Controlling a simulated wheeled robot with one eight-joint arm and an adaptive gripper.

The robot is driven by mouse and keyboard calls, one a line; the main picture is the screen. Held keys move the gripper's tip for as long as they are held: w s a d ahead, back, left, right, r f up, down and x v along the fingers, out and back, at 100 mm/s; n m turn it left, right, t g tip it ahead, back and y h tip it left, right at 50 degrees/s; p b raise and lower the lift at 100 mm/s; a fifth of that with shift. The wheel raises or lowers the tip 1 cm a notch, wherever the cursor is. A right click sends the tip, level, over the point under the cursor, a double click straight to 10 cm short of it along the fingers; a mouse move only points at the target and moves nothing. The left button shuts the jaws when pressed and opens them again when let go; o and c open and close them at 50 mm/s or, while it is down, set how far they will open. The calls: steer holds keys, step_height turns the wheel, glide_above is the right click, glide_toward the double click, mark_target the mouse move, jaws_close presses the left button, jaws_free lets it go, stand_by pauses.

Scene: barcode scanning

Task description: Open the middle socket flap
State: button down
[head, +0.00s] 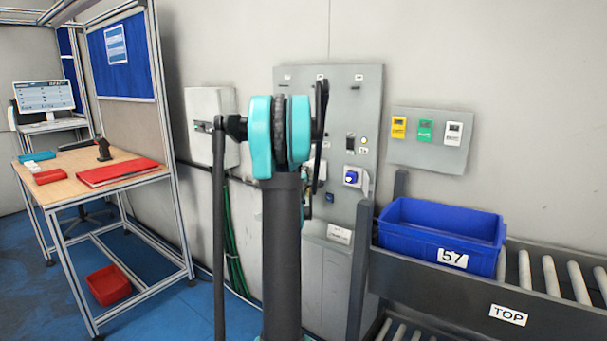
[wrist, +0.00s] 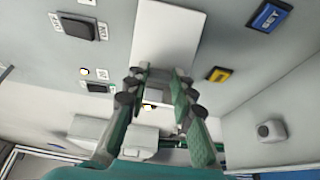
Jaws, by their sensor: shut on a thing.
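The grey socket panel (head: 340,100) is on the wall, partly hidden behind my arm in the head view. A blue socket (head: 352,178) and a smaller blue one (head: 330,197) show at its lower right; the middle socket is hidden there by my arm. In the wrist view, my gripper (wrist: 159,78) has its two fingertips on either side of the lower end of a plain pale plate (wrist: 168,35), which looks like the middle socket flap. The gripper is shut on it with the fingers a little apart. How far the flap is swung cannot be told.
A black switch (wrist: 78,25), a yellow block (wrist: 219,74) and a blue block (wrist: 270,15) are near the gripper. Right of the panel, a blue crate (head: 420,245) stands on a roller conveyor (head: 540,325). A workbench (head: 70,165) is at left.

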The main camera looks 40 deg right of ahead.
steer(key=s+d+n+t+y, duration=0.3)
steer(key=s, duration=0.5)
steer(key=shift+y, duration=0.3)
stand_by(0.3)
stand_by(0.4)
steer(key=c, duration=1.4)
jaws_free()
steer(key=shift+c, duration=0.2)
steer(key=shift+o, duration=0.8)
steer(key=shift+a, duration=0.1)
